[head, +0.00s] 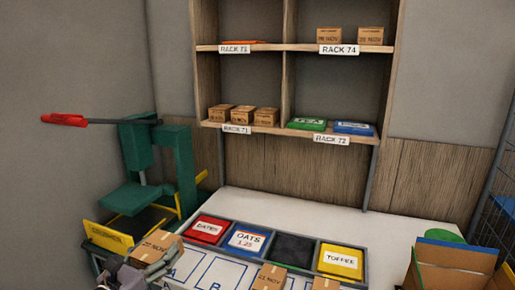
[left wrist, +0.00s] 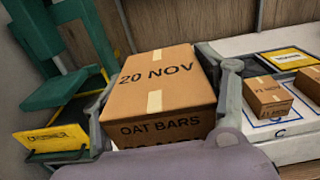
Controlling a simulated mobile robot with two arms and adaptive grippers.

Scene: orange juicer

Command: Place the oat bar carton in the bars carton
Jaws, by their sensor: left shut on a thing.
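The oat bar carton (head: 158,246) is a brown box with pale tape. In the left wrist view it reads "20 NOV" on top and "OAT BARS" on its front (left wrist: 160,85). My left gripper (head: 148,268) is shut on it, a finger on each side, at the lower left of the head view. An open brown carton (head: 455,262) stands at the lower right, to the right of the white worktop. No label on it can be read, so I cannot tell if it is the bars carton. My right gripper is not in view.
A green press (head: 180,165) with a red handle (head: 64,120) stands behind the held carton. A tray of marked compartments (head: 275,228) and more small cartons (head: 270,277) are on the white worktop (head: 300,208). Shelves (head: 275,129) hang behind. A wire rack is at the right.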

